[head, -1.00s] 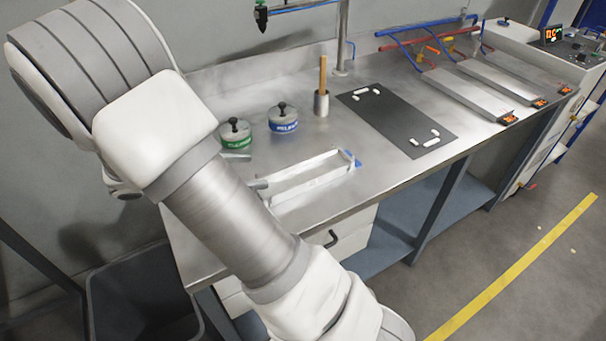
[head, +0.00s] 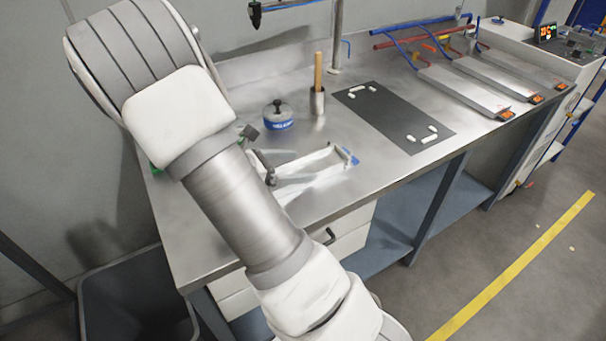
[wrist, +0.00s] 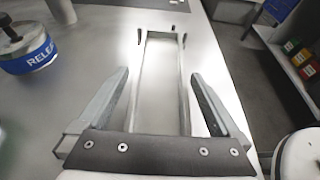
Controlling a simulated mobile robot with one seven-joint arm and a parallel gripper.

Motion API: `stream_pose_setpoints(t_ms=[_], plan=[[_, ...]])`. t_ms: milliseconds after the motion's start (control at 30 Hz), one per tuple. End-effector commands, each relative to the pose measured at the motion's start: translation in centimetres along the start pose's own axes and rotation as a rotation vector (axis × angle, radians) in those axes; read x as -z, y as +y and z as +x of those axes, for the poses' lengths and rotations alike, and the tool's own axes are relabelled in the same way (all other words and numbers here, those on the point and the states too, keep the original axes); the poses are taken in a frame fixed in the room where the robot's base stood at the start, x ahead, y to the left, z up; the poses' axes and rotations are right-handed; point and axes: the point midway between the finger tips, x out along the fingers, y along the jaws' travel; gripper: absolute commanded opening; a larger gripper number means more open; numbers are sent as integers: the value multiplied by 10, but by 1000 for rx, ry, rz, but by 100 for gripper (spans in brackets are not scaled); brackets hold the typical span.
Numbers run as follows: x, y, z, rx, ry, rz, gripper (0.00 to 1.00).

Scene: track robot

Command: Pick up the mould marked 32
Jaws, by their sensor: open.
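A long, narrow, pale metal mould (head: 318,178) lies on the steel bench, with a blue patch at its far right end. No number can be read on it. In the wrist view the mould (wrist: 160,85) runs straight away from me between my fingers. My gripper (head: 259,148) is open and empty at the mould's left end, partly hiding that end. In the wrist view my gripper's fingers (wrist: 160,75) stand apart on either side of the mould's long walls, with a gap on each side. Whether the fingertips are level with the walls, I cannot tell.
A blue-labelled pot (head: 278,116) stands behind the mould and shows at left in the wrist view (wrist: 27,48). A cup with a wooden handle (head: 318,100), a black mat (head: 392,115) and several long plates with hoses (head: 465,92) lie further right. A grey bin (head: 135,300) stands below.

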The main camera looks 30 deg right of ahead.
Motion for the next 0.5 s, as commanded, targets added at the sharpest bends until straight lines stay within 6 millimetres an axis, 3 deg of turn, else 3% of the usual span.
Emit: stream_pose_setpoints(t_ms=[200, 433, 500], plan=[[1, -2, 33, 2, -1, 1, 100], [0, -1, 35, -1, 1, 0, 100], [0, -1, 35, 0, 0, 0, 89]])
